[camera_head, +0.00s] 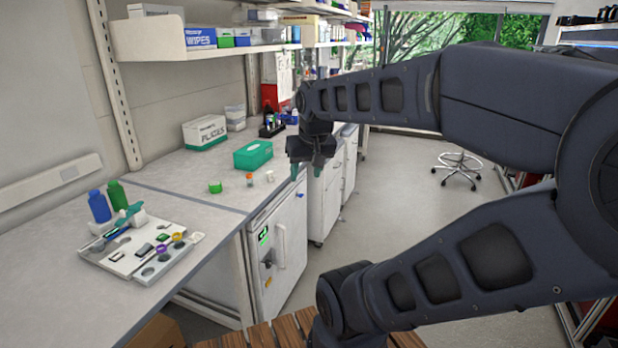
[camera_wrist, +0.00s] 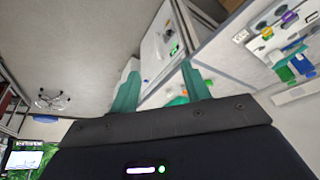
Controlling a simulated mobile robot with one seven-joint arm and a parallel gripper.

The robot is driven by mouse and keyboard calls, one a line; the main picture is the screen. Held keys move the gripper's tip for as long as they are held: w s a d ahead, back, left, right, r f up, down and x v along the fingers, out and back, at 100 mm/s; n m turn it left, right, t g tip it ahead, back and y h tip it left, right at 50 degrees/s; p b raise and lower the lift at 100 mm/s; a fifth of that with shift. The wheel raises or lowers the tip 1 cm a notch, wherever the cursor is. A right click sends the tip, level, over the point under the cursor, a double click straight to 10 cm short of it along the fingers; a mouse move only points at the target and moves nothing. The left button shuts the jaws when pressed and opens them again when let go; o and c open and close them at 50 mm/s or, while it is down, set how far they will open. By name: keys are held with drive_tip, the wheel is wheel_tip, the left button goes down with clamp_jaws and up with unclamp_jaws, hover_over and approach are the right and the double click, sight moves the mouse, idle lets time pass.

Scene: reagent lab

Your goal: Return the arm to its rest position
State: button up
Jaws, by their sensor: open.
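My gripper (camera_head: 306,172) hangs at the end of my arm with its green fingers pointing down, beside the front edge of the bench (camera_head: 170,180) in the head view. My arm reaches in from the right and is bent, with the elbow at the right edge. In the wrist view my gripper (camera_wrist: 160,90) shows two green fingers spread apart with nothing between them. Floor and a cabinet front lie beyond the fingers.
A white tray (camera_head: 118,262) with small parts and the blue and green bottles (camera_head: 117,194) stand on the near bench. A green box (camera_head: 253,155) and small vials (camera_head: 249,180) sit farther back. A white cabinet (camera_head: 288,240) stands below. A stool (camera_head: 458,168) is on open floor.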

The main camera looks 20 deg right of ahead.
drive_tip(key=shift+s+f, duration=0.55)
drive_tip(key=shift+s, duration=0.35)
